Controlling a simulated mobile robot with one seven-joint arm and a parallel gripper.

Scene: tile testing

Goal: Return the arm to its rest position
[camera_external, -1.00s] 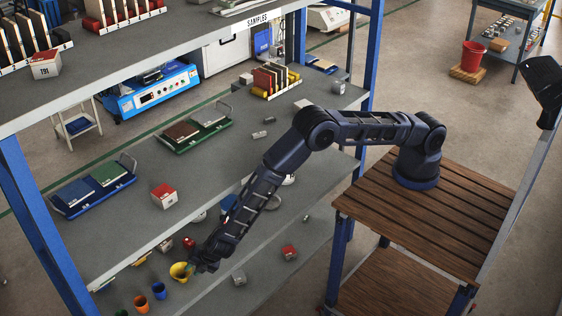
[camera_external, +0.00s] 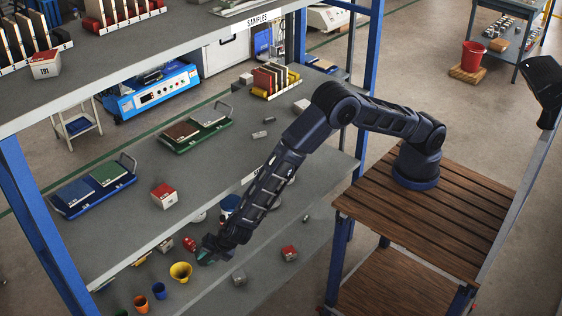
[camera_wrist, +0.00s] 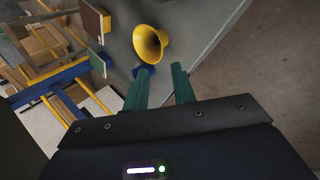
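My arm (camera_external: 270,195) reaches from its base on the wooden-slat table to the lower shelf of the rack. My gripper (camera_external: 205,257) hangs over that lower shelf, just up and right of a yellow funnel-like cup (camera_external: 181,271). In the wrist view, the two green fingers of my gripper (camera_wrist: 162,78) stand apart with nothing between them. The yellow cup (camera_wrist: 151,44) shows ahead of the fingertips, apart from them, with a small blue thing (camera_wrist: 143,71) near it.
A blue cup (camera_external: 159,291) and an orange cup (camera_external: 141,304) stand left of the yellow one. The middle shelf (camera_external: 225,165) above holds a red-topped box (camera_external: 163,196) and trays.

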